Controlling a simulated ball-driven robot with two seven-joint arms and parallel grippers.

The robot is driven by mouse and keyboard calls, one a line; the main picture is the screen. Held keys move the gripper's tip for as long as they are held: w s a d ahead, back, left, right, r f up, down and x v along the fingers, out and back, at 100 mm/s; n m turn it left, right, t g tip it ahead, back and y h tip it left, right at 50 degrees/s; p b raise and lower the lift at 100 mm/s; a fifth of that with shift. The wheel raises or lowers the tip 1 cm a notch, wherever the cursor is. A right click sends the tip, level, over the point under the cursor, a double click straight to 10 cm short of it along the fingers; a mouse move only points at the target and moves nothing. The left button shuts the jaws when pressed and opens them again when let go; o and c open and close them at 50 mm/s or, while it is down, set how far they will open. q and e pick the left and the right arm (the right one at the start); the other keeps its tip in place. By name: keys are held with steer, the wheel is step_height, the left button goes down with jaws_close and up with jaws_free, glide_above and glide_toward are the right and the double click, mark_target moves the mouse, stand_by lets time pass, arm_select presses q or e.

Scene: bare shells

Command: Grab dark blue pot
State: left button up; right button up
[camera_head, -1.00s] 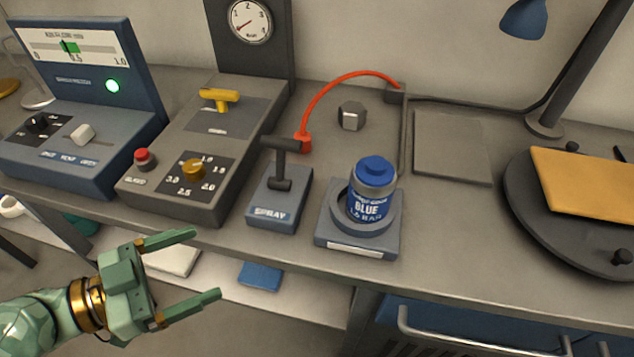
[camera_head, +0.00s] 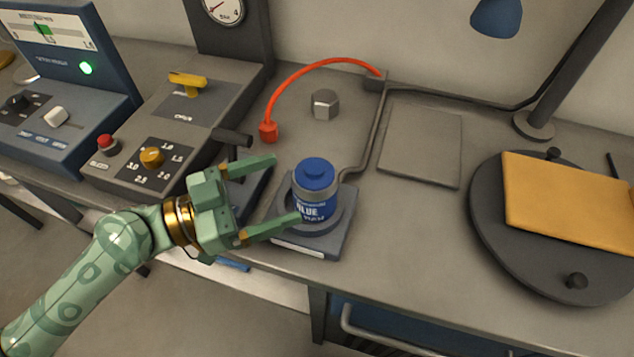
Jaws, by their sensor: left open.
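The dark blue pot (camera_head: 318,180) has a blue lid, a grey band and a label reading "BLUE". It stands upright in a round holder on a grey square base (camera_head: 340,232) near the front edge of the bench. My left gripper (camera_head: 286,190) is open, just left of the pot, its fingers pointing right toward it. The nearer fingertip overlaps the pot's lower left side in the picture; I cannot tell whether it touches. The farther fingertip is beyond the pot's upper left. My right gripper is not in view.
The spray lever (camera_head: 232,138) stands left of the pot, partly hidden behind my gripper. A control box with a yellow handle (camera_head: 188,82) is farther left. A red hose (camera_head: 300,72) curves behind. A round dark plate with an orange board (camera_head: 575,205) lies right.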

mark_target(315, 177)
arm_select(q)
steer(key=x, duration=0.2)
steer(key=shift+w+d+p, duration=0.1)
steer(key=shift+d+p, duration=0.15)
steer(key=shift+p, duration=0.05)
steer(key=x, duration=0.2)
steer(key=p+x, duration=0.1)
steer(key=x, duration=0.1)
steer(key=shift+f, duration=0.2)
steer(key=shift+w+d+f, duration=0.15)
steer(key=shift+d, duration=0.2)
steer(key=c, duration=1.1)
steer(key=shift+c, duration=0.9)
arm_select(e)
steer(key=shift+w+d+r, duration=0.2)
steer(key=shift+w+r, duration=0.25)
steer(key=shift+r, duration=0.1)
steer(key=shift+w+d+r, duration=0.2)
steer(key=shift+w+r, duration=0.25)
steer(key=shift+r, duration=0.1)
